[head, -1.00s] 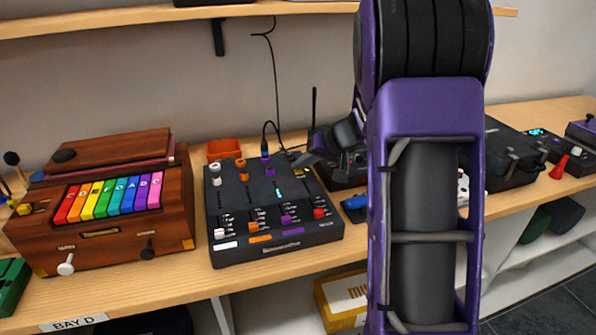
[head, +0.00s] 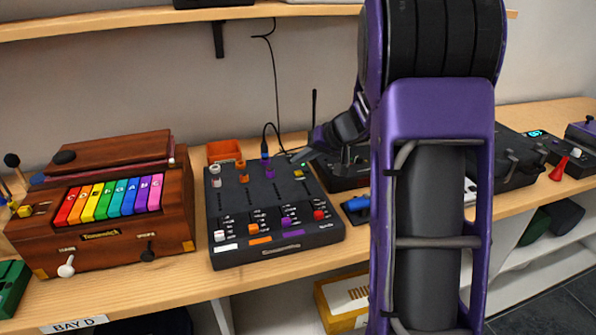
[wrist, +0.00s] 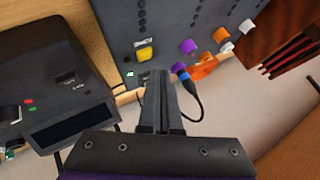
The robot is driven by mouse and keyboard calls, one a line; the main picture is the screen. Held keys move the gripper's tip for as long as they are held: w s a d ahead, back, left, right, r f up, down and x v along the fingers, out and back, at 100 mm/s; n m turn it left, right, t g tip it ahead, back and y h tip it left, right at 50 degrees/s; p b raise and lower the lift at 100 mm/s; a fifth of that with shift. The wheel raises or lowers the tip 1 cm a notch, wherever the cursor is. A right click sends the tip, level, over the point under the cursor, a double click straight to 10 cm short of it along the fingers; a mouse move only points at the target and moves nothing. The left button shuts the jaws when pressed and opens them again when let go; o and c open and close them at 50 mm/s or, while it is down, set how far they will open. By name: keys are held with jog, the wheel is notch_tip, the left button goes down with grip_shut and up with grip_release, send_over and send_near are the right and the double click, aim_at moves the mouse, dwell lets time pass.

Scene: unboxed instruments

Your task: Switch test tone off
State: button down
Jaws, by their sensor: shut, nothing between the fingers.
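The black mixer (head: 240,207) with rows of coloured knobs sits mid-bench in the head view. Its top panel also fills the upper middle of the wrist view (wrist: 185,20). A small yellow button (wrist: 145,54) is near the panel's edge, with a tiny green light (wrist: 130,74) beside it. My gripper (wrist: 153,75) is shut and empty. Its tips appear just short of the yellow button in the wrist view; I cannot tell whether they touch. In the head view my gripper (head: 301,157) is at the mixer's back right corner. I can read no label for the test tone.
A blue-tipped cable (wrist: 188,82) plugs in close beside my fingers. A dark device with a screen (wrist: 65,115) and an antenna stands right of the mixer. A wooden instrument with rainbow keys (head: 115,197) is on the left. An orange bin (head: 224,151) stands behind the mixer.

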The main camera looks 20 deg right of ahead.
aim_at(301, 176)
jog(key=shift+r+p, duration=0.85)
jog(key=shift+r, duration=1.75)
